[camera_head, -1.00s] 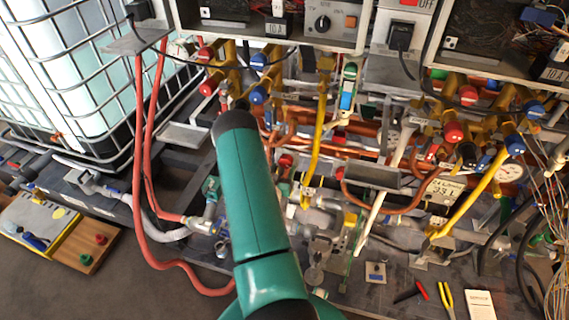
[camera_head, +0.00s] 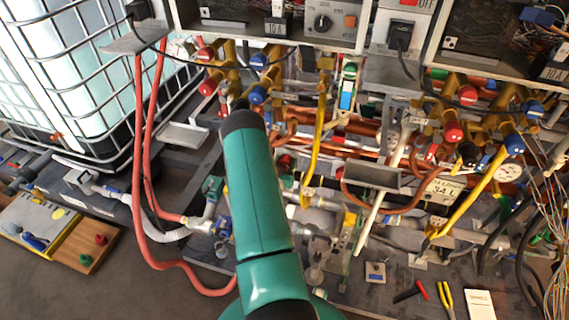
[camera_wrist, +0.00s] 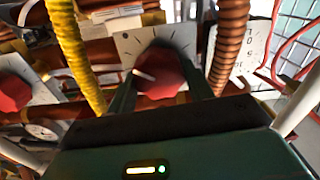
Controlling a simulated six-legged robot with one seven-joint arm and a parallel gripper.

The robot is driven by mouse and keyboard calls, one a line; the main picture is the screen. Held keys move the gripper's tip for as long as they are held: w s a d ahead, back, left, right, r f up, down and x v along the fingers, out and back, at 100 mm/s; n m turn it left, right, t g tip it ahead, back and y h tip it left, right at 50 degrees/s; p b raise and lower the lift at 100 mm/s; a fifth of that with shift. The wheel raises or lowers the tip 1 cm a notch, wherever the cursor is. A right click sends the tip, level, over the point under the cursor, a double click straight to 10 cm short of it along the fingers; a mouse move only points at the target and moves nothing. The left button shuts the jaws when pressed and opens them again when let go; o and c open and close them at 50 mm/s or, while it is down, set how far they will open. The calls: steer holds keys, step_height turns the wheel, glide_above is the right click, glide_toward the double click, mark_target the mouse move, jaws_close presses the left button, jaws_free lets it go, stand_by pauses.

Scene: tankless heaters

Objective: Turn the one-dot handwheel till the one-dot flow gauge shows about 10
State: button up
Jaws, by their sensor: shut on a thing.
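In the wrist view a red handwheel (camera_wrist: 160,76) sits in front of a pale plate with tick marks (camera_wrist: 130,42). A light pointer mark shows on it. My gripper (camera_wrist: 160,92) is shut on this red handwheel, with one finger on each side. I cannot make out any dots on it. A pale dial face with numbers (camera_wrist: 246,52) is partly in view at the right, and a small round gauge (camera_wrist: 44,131) is at the lower left. I cannot tell which is the one-dot flow gauge. In the head view my arm hides the gripper and wheel.
A second red knob (camera_wrist: 12,88) is left in the wrist view. A yellow corrugated hose (camera_wrist: 76,58) and a copper-coloured one (camera_wrist: 228,45) flank the held wheel. In the head view, pipes crowd the bench, and a white round gauge (camera_head: 509,172) is at the right.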

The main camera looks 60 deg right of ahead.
steer(key=shift+m, duration=0.3)
steer(key=m, duration=0.5)
steer(key=shift+s, duration=0.15)
steer(key=m, duration=0.6)
steer(key=shift+f, duration=0.15)
steer(key=shift+m, duration=0.3)
steer(key=o, duration=0.7)
steer(key=s+a, duration=0.2)
steer(key=a, duration=1.1)
steer(key=shift+s+a, duration=0.15)
steer(key=shift+a, duration=0.2)
steer(key=shift+a, duration=0.1)
